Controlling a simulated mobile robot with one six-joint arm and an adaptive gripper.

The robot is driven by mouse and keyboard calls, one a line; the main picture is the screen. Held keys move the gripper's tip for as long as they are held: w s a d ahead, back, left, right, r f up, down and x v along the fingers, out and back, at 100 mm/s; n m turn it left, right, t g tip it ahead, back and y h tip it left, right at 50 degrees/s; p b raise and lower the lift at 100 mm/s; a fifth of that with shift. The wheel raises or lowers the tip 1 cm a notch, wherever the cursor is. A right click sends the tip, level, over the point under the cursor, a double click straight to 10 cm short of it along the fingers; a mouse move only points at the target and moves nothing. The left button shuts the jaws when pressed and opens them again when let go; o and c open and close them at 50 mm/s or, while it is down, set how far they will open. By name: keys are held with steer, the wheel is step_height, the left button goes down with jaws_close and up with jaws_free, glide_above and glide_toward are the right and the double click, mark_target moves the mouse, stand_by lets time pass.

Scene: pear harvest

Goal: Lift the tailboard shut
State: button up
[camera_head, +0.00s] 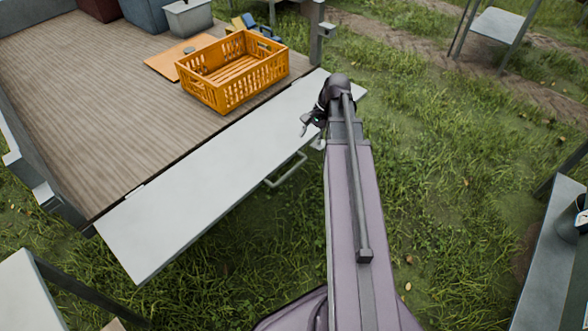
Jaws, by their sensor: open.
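The tailboard (207,182) is a long pale grey panel along the near edge of the trailer bed. It is down, lying roughly level with the wooden deck. A light handle bar (287,171) sticks out from its outer edge. My gripper (306,124) is at the end of my arm, over the right part of the tailboard. Its fingers look small and dark, and they are open and empty. Whether they touch the panel I cannot tell. My arm hides part of the tailboard's right end.
An orange crate (241,96) stands on the deck (95,95) close to the tailboard hinge. Behind it are an orange board (165,62) and several bins. A grey post (317,32) stands at the deck's right corner. Grass surrounds the trailer, with tables at right and lower left.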

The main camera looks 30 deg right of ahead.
mark_target(292, 170)
steer(key=shift+a+f, duration=0.1)
steer(key=shift+f, duration=0.05)
steer(key=b+x, duration=1.2)
steer(key=x, duration=0.1)
steer(key=shift+a+f, duration=0.1)
steer(key=shift+f, duration=0.1)
stand_by(0.7)
